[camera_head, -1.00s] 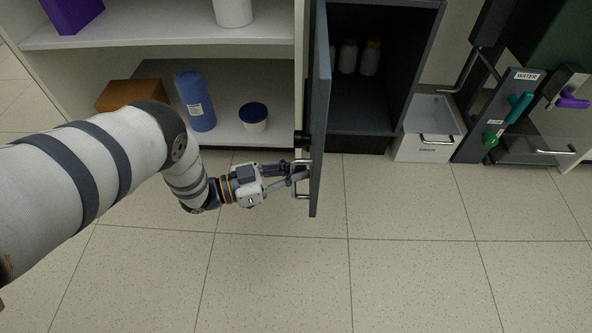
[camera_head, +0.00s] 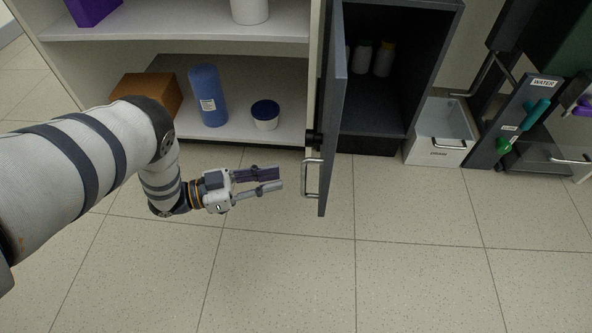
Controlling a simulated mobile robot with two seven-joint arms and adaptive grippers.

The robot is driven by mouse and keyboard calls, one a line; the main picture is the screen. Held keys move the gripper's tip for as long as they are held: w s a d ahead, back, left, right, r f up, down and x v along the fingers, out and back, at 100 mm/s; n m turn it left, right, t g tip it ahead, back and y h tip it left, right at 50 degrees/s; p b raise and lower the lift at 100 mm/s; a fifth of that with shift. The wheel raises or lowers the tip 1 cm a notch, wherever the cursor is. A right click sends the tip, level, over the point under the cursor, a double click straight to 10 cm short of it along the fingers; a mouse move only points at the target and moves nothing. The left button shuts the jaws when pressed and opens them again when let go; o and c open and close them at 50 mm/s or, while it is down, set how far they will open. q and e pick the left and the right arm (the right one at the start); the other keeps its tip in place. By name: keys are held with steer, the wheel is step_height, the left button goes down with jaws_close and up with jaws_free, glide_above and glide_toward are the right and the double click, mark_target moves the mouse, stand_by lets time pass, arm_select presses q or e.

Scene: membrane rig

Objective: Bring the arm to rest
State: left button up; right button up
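My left arm (camera_head: 90,165) comes in from the left. Its gripper (camera_head: 279,178) is open and empty, with a gap between its two fingers. It hangs in front of the shelf, to the left of the cabinet door's handle (camera_head: 307,178) and apart from it. The dark grey cabinet door (camera_head: 335,120) stands swung open, seen nearly edge-on. My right gripper is not in view.
The open dark cabinet (camera_head: 375,115) holds several bottles (camera_head: 383,59). The shelf unit (camera_head: 240,127) holds a blue cylinder (camera_head: 208,95), a blue-lidded tub (camera_head: 265,116) and a brown box (camera_head: 150,92). A white drawer (camera_head: 437,153) stands at right. The foreground floor (camera_head: 300,270) is clear.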

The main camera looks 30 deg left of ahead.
arm_select(q)
steer(key=v, duration=0.3)
steer(key=shift+s+a, duration=0.2)
steer(key=shift+s, duration=0.05)
